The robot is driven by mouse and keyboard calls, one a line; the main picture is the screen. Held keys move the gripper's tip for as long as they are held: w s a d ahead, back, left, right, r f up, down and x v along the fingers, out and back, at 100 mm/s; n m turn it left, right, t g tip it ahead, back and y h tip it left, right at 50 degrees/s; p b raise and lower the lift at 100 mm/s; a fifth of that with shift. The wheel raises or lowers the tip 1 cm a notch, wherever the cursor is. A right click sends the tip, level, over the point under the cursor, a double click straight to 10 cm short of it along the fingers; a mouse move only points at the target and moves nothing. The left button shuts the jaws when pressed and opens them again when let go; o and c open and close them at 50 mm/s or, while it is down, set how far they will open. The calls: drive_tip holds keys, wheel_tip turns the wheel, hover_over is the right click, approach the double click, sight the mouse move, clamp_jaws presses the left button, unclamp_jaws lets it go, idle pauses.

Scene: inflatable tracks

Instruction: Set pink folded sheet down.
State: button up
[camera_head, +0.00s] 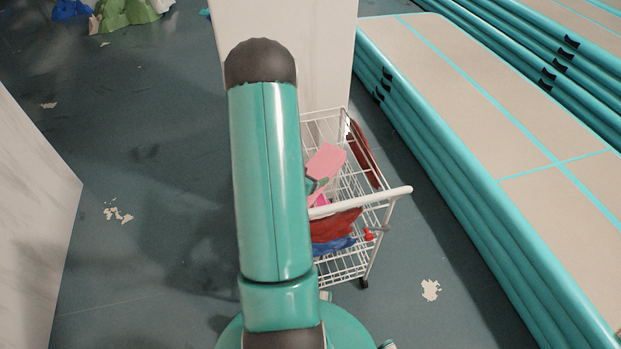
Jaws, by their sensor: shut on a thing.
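The pink folded sheet (327,160) is a flat light-pink piece over the white wire cart (341,113), just right of my teal arm. My gripper (316,186) shows only in small part beside the arm, at the sheet's lower left edge. It is shut on the sheet; its fingertips are mostly hidden by my arm. I cannot tell whether the sheet touches the cart's wires.
The cart also holds a red cloth (336,227), a blue cloth (334,246) and a dark red item (363,152). A white panel (325,55) stands behind it. Stacked teal-edged inflatable tracks (470,120) lie right. Another white wall (30,220) is left, with open floor (150,160) between.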

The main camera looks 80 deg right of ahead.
drive_tip(key=shift+f, duration=0.95)
drive_tip(key=shift+f, duration=0.1)
drive_tip(key=o, duration=1.8)
drive_tip(key=shift+w+a+r, duration=0.15)
drive_tip(key=shift+a+r, duration=0.05)
drive_tip(key=v, duration=0.7)
